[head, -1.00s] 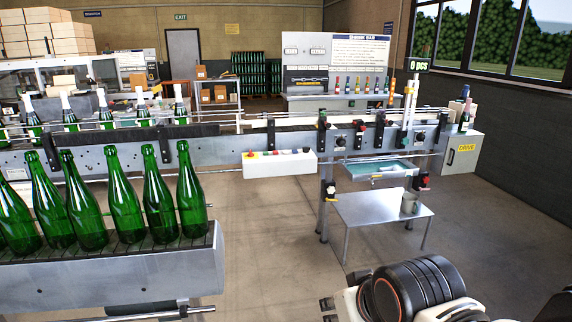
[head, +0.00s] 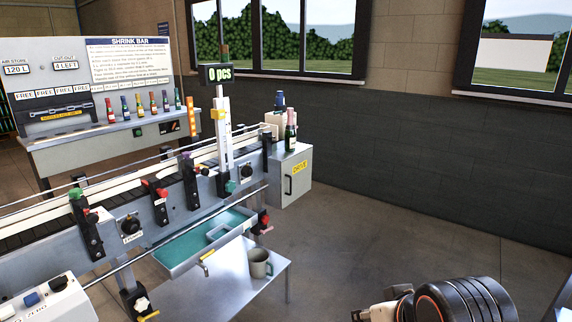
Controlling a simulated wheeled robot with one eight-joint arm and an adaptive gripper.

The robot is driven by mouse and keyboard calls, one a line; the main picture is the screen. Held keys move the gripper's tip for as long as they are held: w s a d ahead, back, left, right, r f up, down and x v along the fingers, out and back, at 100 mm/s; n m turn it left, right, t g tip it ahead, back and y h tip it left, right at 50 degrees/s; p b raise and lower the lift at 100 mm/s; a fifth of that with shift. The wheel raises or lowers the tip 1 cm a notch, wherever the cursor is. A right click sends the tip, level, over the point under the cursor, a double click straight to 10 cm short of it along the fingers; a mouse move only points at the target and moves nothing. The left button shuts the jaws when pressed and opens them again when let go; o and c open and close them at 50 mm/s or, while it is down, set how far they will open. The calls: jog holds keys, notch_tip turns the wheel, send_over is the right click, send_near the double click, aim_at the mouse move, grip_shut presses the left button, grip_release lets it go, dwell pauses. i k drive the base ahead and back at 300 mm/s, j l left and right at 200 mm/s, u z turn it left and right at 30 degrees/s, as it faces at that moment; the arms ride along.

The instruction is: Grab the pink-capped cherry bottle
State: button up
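A dark green bottle with a pinkish-red cap (head: 290,131) stands upright on the grey cabinet (head: 302,178) at the far end of the conveyor. It is small in view, and I cannot read its label to tell whether it is cherry. A blue-capped bottle (head: 280,101) stands just behind it, beside pale items. My arm is at the bottom right, well short of the cabinet. Part of what may be my gripper (head: 364,314) shows at the bottom edge, largely cut off, so its fingers are unclear. Nothing held is visible.
The conveyor (head: 165,200) runs across the left, with a teal tray (head: 205,238) below it. A mug (head: 260,263) stands on a low metal table (head: 236,294). Several small coloured bottles line the shrink bar bench (head: 100,144). The floor at right is clear.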

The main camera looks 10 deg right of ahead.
aim_at(291, 134)
jog(key=i+l, duration=0.15)
jog(key=i, duration=0.4)
jog(key=i+l+u, duration=0.1)
jog(key=i, duration=0.5)
jog(key=i+j, duration=0.2)
jog(key=i, duration=0.2)
jog(key=i+j+u, duration=0.15)
jog(key=i, duration=0.25)
jog(key=i+j, duration=0.25)
jog(key=i+u, duration=0.05)
jog(key=i, duration=0.05)
